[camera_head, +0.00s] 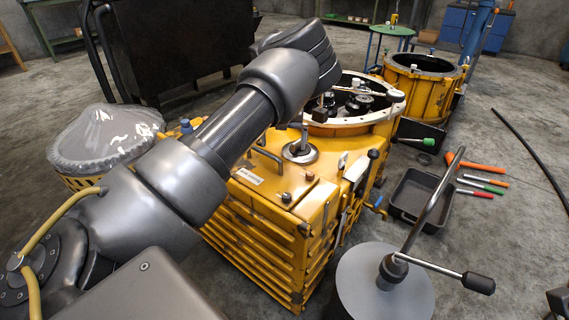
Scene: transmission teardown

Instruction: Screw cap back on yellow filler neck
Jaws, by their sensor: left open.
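My left arm reaches from the lower left across the yellow gearbox housing (262,232). My left gripper (324,104) is at its far end, over the near rim of the housing's round opening. Its jaws are open, and the wrist partly hides them. A short neck with a black top (373,155) stands at the housing's right side; I cannot tell whether this is the filler neck and cap. Small brown and dark fittings (308,178) sit on the housing's top plate. No separate cap can be made out. My right gripper is not in view.
A black tray (418,198) lies on the floor at the right, with several coloured-handled tools (483,182) beside it. A metal lever (425,215) stands over a grey disc (360,270) in front. A second yellow housing (422,92) stands behind. A wrapped part (103,140) is at the left.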

